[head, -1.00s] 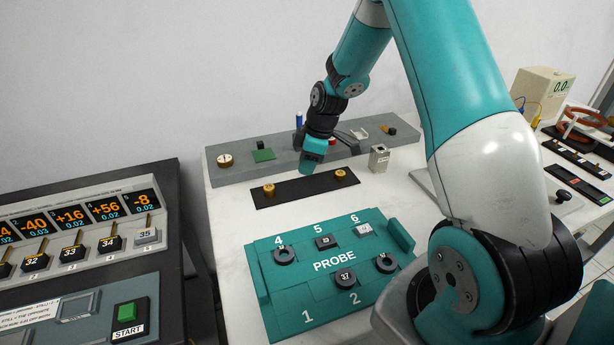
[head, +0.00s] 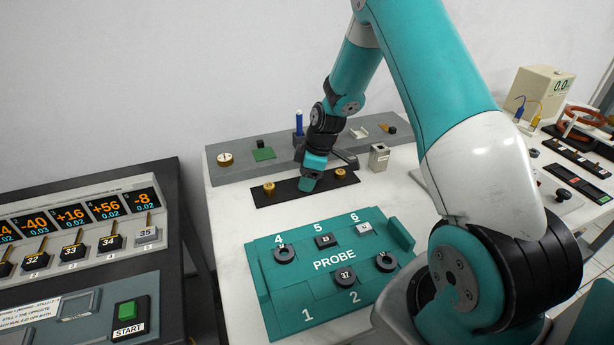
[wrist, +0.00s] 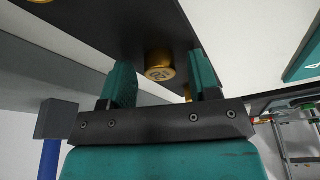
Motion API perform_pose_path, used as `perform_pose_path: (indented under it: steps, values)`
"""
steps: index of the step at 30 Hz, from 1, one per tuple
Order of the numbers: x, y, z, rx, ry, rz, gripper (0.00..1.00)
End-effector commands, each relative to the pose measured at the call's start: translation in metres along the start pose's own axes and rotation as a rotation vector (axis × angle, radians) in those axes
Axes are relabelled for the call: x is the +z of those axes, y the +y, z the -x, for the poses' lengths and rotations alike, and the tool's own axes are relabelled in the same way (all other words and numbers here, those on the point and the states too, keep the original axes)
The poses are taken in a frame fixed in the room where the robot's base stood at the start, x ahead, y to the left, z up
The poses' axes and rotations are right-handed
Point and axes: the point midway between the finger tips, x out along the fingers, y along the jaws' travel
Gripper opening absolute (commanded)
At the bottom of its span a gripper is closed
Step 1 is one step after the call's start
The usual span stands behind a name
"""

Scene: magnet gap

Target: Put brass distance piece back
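Two brass pieces stand on the black strip: one at the left (head: 269,188) and one at the right (head: 340,174). My gripper (head: 307,187) is low over the strip between them in the head view. In the wrist view, my gripper (wrist: 163,85) has its two teal fingers spread apart. A brass piece (wrist: 160,66), apparently the right one, shows in the gap, with clear space on both sides. Another brass piece (wrist: 40,1) is cut off at the top left. Which piece is the distance piece, I cannot tell.
The teal PROBE plate (head: 290,314) with dark numbered pieces lies in front. A grey shelf (head: 232,174) with small items, including a blue post (head: 299,122), is behind. A small metal block (head: 379,158) stands to the right. White table between strip and plate is clear.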

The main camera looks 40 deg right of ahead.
Motion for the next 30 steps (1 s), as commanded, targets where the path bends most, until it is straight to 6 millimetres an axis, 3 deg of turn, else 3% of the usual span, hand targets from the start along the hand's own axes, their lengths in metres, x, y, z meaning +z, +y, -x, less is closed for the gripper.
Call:
perform_pose_path:
  steps: [8,21,27,30]
  values:
    - [-0.001,0.000,0.008,0.001,0.000,0.000,0.56]
    - [0.000,0.001,0.096,0.004,0.001,0.000,0.56]
    - [-0.002,-0.001,0.119,0.001,0.001,0.001,0.56]
    - [-0.017,-0.015,0.131,-0.005,0.006,-0.007,0.56]
